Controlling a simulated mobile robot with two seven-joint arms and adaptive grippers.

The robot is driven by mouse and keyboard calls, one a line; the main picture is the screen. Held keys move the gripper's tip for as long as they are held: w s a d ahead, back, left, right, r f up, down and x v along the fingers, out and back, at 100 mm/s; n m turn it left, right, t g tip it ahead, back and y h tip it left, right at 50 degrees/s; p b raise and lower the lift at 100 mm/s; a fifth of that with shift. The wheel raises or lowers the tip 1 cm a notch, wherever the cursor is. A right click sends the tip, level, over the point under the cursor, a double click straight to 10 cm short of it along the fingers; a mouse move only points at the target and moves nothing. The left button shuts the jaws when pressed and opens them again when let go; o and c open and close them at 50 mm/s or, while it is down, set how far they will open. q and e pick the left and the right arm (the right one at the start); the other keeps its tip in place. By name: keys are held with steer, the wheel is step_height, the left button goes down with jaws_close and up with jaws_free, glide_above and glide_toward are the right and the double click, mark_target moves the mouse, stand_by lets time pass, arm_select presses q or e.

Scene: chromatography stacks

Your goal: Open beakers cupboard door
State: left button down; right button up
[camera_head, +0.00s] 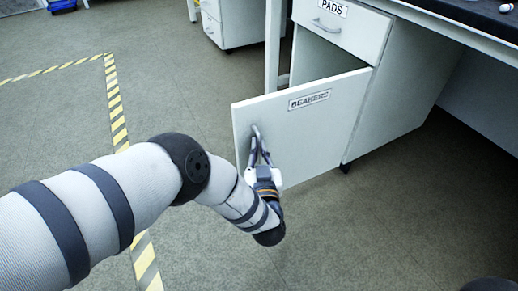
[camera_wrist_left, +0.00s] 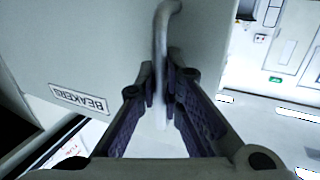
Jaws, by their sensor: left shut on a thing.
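The beakers cupboard door (camera_head: 315,125) is white and carries a BEAKERS label (camera_head: 309,100). It stands swung out from the cabinet, with the dark cupboard inside (camera_head: 318,62) showing above and behind it. My left gripper (camera_head: 260,150) is at the door's left side, its fingers closed on the grey door handle (camera_head: 255,131). In the left wrist view the handle (camera_wrist_left: 160,45) runs between the two fingers (camera_wrist_left: 160,88), and the door's label (camera_wrist_left: 79,98) shows upside down at the left. My right gripper is not in view.
A PADS drawer (camera_head: 340,28) is shut above the cupboard. A dark worktop (camera_head: 470,14) lies at the upper right. Another white drawer unit (camera_head: 232,24) stands behind. The grey floor is clear left of the door, with yellow-black tape (camera_head: 114,95) on it.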

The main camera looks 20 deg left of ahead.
arm_select(q)
steer(key=shift+a+f, duration=0.1)
steer(key=shift+a, duration=0.05)
steer(key=c, duration=1.7)
jaws_free()
steer(key=shift+s, duration=0.2)
steer(key=v, duration=1.1)
steer(key=shift+s+d, duration=0.2)
steer(key=shift+s, duration=0.15)
